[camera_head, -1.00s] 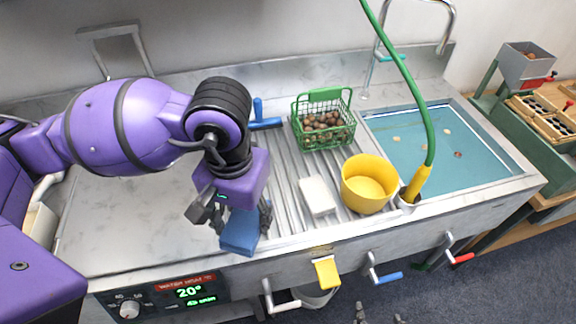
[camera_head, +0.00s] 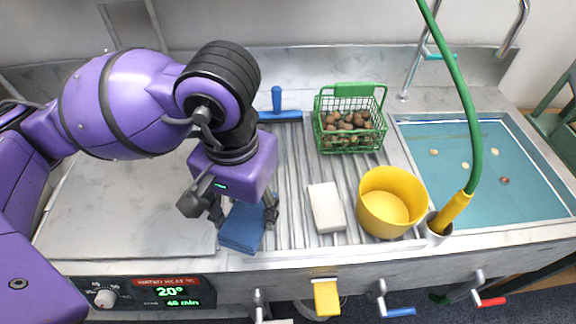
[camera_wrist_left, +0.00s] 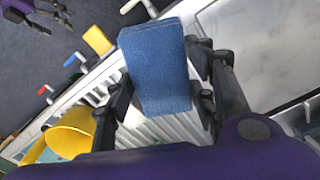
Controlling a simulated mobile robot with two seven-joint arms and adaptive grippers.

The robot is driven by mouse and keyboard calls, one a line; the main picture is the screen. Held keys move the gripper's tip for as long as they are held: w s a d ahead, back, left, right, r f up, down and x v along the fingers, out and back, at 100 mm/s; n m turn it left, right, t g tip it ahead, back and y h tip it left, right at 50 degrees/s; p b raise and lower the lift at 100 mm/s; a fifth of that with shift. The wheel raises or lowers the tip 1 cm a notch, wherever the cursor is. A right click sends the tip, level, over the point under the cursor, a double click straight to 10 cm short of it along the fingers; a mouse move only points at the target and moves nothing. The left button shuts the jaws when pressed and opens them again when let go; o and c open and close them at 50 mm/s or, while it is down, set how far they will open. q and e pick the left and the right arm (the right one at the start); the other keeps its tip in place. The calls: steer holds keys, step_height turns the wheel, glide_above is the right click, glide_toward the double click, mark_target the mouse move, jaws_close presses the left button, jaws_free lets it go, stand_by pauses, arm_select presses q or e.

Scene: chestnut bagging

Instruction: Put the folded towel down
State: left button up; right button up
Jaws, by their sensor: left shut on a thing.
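The folded blue towel (camera_head: 242,228) is held at the front edge of the ribbed drainboard (camera_head: 289,205), left of the white block. My left gripper (camera_head: 243,212) is shut on it, with a finger on each side. In the left wrist view the towel (camera_wrist_left: 157,68) sits between the dark fingers (camera_wrist_left: 160,100) and hides part of the ribs. I cannot tell whether the towel touches the surface. My right gripper (camera_wrist_left: 48,18) shows small at the top left of the left wrist view, apart from everything, its fingers spread and empty.
A white block (camera_head: 326,208), a yellow bowl (camera_head: 390,203) and a green basket of chestnuts (camera_head: 349,120) stand to the right. A blue-handled tool (camera_head: 278,105) lies behind. The water basin (camera_head: 480,165) is at far right. The left counter (camera_head: 120,215) is clear.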

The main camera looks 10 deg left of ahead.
arm_select(q)
steer(key=w, duration=0.2)
steer(key=w+f, duration=0.1)
steer(key=w, duration=0.1)
steer(key=shift+d+f, duration=0.1)
steer(key=shift+f, duration=0.05)
steer(key=w+f, duration=0.1)
steer(key=f, duration=0.1)
steer(key=w+f, duration=0.2)
steer(key=shift+p, duration=0.3)
steer(key=shift+w+d+f, duration=0.1)
steer(key=shift+w+f, duration=0.4)
steer(key=shift+f, duration=0.05)
steer(key=f, duration=0.3)
steer(key=shift+w+p, duration=0.3)
steer(key=shift+p, duration=0.1)
steer(key=shift+f, duration=0.45)
arm_select(e)
steer(key=shift+w+r, duration=0.65)
steer(key=shift+r, duration=0.15)
